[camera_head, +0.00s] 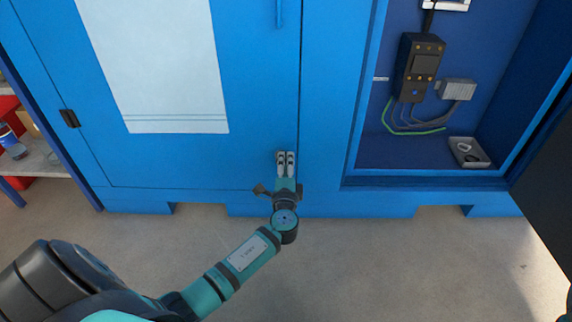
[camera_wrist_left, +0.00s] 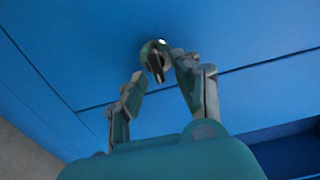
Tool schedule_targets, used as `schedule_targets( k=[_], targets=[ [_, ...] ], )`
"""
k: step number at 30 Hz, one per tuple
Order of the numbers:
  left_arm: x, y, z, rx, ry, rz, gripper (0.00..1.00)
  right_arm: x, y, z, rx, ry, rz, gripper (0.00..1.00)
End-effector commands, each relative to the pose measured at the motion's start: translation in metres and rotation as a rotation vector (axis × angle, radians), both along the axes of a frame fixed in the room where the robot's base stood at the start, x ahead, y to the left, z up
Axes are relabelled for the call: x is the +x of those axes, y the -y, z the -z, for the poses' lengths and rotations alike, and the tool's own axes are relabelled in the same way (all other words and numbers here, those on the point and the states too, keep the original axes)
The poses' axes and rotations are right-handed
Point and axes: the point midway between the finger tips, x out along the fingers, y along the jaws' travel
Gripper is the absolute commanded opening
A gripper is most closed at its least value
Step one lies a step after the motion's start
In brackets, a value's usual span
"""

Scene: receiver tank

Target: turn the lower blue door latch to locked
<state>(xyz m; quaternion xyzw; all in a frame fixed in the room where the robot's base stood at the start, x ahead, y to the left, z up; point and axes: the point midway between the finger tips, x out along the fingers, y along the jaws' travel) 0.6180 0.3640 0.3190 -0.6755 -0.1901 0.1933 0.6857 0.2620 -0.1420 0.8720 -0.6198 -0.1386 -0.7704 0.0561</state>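The lower latch (camera_wrist_left: 154,55) shows in the left wrist view as a small round metal piece with a dark, narrow knob, on the blue door (camera_wrist_left: 90,45) near a panel seam. The knob points down and slightly right in that picture. My left gripper (camera_wrist_left: 159,68) has its two fingers apart, with the latch showing at their tips. The right finger overlaps the latch's edge; contact cannot be told. In the head view the left gripper (camera_head: 286,157) is against the lower door edge beside the vertical seam and hides the latch. My right gripper is not in view.
A blue handle (camera_head: 279,12) is higher on the same seam. To the right, an open cabinet bay (camera_head: 380,150) holds a black control box (camera_head: 418,66), cables and a small metal tray (camera_head: 469,152). A shelf (camera_head: 38,160) stands at the left. The floor (camera_head: 390,265) in front is clear.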

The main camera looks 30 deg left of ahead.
Motion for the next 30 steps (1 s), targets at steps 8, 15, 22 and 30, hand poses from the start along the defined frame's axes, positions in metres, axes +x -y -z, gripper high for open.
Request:
schedule_targets(
  k=[8,15,22,30],
  targets=[
    [-0.037,0.023,0.002,-0.004,-0.002,0.002,0.32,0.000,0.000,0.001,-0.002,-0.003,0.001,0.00],
    [-0.079,0.049,0.001,-0.002,-0.003,0.003,0.32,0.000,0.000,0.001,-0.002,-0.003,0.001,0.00],
    [-0.099,0.061,0.001,-0.001,-0.002,0.002,0.32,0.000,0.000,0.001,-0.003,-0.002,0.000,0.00],
    [-0.101,0.063,0.001,-0.001,-0.002,0.002,0.32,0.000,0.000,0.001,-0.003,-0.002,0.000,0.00]
  ],
)
